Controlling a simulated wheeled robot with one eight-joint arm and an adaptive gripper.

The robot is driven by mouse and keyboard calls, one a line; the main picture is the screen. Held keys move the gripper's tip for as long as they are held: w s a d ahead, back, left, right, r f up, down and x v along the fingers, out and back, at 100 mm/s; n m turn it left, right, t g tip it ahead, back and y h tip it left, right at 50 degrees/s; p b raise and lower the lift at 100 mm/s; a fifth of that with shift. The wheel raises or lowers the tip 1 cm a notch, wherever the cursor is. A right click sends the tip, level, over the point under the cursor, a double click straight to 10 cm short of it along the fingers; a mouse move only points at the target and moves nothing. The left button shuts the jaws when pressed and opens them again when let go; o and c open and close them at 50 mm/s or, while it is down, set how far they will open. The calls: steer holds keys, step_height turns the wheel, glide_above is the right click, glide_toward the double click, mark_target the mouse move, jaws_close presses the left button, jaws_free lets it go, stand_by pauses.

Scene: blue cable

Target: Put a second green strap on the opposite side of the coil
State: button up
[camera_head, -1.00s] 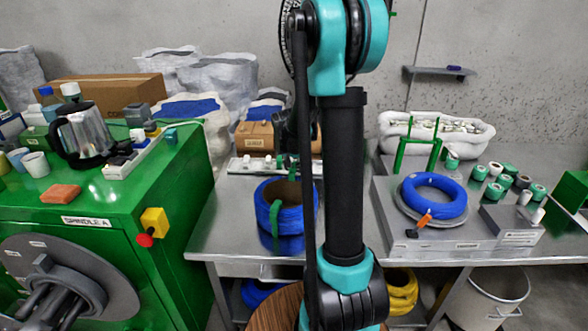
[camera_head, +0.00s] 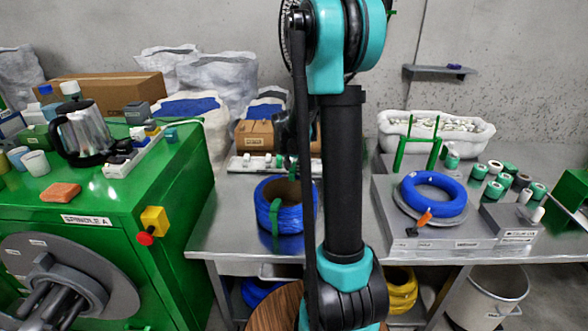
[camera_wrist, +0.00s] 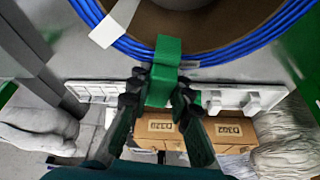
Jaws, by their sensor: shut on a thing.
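The blue cable coil (camera_head: 297,217) stands on the metal table, left of my arm. A green strap (camera_head: 275,226) runs down its near side in the head view. In the wrist view, the coil's blue rim (camera_wrist: 228,47) crosses the top around a brown core. My gripper (camera_wrist: 161,92) is shut on another green strap (camera_wrist: 167,58), at the edge of the coil. The strap's upper end overlaps the rim. I cannot tell whether it wraps fully around. A white strip (camera_wrist: 115,24) also crosses the rim. In the head view, my arm hides much of the gripper.
A white rack (camera_head: 241,165) and brown boxes (camera_head: 256,135) stand behind the coil. A second blue coil (camera_head: 437,194) lies on a grey fixture to the right. The green spindle machine (camera_head: 110,205) stands close on the left. Bare table lies left of the coil.

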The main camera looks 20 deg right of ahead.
mark_target(294, 165)
steer(key=o, duration=1)
steer(key=shift+r, duration=0.1)
steer(key=shift+r, duration=3.4)
steer(key=s+a+f+n, duration=0.2)
steer(key=s, duration=0.7)
steer(key=s+a+f+n+y, duration=0.1)
steer(key=s+a+f+n, duration=0.1)
steer(key=s, duration=0.8)
steer(key=s+a+f+n+y, duration=0.1)
steer(key=s+f, duration=0.3)
steer(key=s, duration=0.6)
steer(key=shift+s+a+f+n+t, duration=0.1)
steer(key=shift+a+f+n+t, duration=0.05)
steer(key=shift+a+n, duration=0.25)
steer(key=shift+s+a+f+n+t, duration=0.1)
steer(key=shift+a+n+t, duration=0.05)
steer(key=shift+a+n, duration=0.2)
